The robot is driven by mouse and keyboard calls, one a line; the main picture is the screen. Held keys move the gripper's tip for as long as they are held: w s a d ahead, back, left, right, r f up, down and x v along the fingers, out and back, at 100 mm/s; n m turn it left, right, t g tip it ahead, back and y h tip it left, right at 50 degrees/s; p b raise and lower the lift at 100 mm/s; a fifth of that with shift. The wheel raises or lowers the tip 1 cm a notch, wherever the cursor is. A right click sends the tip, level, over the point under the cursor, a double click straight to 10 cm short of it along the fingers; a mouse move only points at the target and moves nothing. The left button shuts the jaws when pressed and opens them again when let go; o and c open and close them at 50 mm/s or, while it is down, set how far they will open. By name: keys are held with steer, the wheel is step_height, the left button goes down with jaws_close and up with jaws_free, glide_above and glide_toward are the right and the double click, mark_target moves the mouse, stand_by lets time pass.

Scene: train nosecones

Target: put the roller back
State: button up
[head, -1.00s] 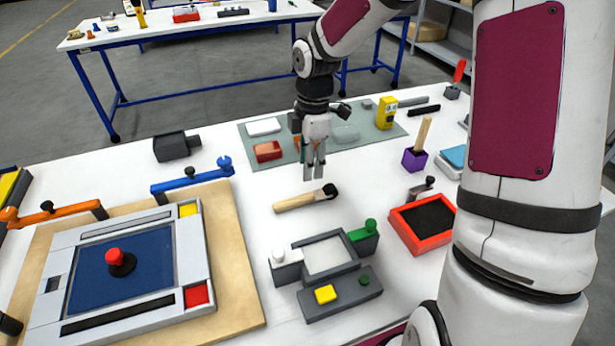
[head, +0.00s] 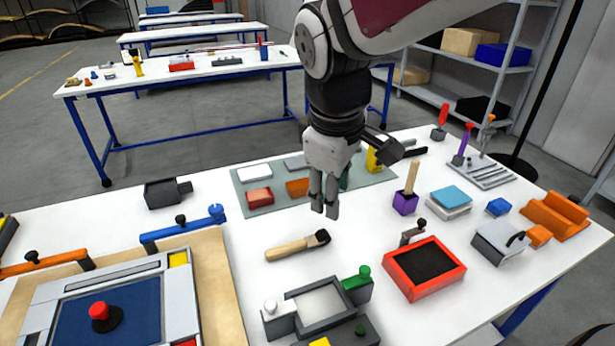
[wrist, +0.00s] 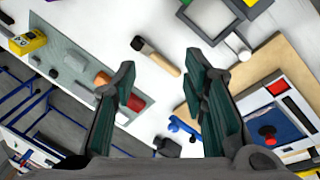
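Which thing is the roller is not fully clear. A wooden-handled tool with a dark head (head: 292,248) lies flat on the white table; it also shows in the wrist view (wrist: 160,61). A dark piece with a knob (head: 412,234) sits at the back edge of the red tray (head: 405,287) with a black inside. An orange cradle-like block (head: 556,214) stands at the far right. My gripper (head: 324,208) hangs above the table, behind the wooden-handled tool in the head view and apart from it. In the wrist view its fingers (wrist: 168,95) are spread with nothing between them.
A grey-green mat (head: 245,205) with small blocks lies behind my gripper. A purple holder (head: 405,204) with a wooden handle stands to its right. A grey fixture (head: 282,322) is in front. A wooden board (head: 215,270) with clamps fills the left. Bare table surrounds the wooden-handled tool.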

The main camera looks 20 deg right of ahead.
steer(key=s+a+r+m+t+y, duration=0.1)
steer(key=s+r+m+t, duration=0.1)
steer(key=s+m, duration=0.5)
steer(key=s, duration=0.4)
steer(key=shift+r+y, duration=0.2)
steer(key=shift+y, duration=0.1)
stand_by(0.7)
